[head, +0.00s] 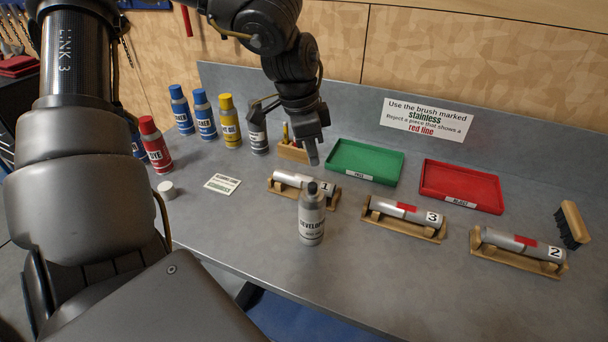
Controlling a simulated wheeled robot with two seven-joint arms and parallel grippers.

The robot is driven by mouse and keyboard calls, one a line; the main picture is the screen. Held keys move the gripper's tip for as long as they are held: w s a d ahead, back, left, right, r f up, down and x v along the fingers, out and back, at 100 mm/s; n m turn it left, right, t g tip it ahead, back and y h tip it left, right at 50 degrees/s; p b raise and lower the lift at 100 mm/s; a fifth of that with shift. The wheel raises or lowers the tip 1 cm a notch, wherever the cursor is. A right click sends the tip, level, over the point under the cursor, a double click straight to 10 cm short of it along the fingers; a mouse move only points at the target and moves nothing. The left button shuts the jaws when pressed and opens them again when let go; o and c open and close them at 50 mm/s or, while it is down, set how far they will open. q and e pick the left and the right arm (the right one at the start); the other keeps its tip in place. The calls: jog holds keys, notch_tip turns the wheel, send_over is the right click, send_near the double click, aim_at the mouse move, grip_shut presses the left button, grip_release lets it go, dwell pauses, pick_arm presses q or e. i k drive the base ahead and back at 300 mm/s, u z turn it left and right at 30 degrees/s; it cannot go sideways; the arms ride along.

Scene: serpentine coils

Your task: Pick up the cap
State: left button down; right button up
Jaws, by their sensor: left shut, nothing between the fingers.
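A small white cap (166,189) sits on the grey bench at the left, in front of the red can. My left gripper (313,158) is shut and empty, pointing down above and behind the developer can (311,220), well to the right of the cap. The developer can stands upright near the bench's front edge, with a dark nozzle showing on its top. My right gripper is not in view.
Red (154,145), blue and yellow (229,125) cans stand at the back left. A small card (222,184) lies right of the cap. Metal pieces rest on wooden stands, numbered 1, 3 (408,211) and 2. Green (335,151) and red (427,173) trays lie behind; a brush (572,224) stands far right.

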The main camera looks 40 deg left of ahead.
aim_at(166, 189)
jog(key=u, duration=1.2)
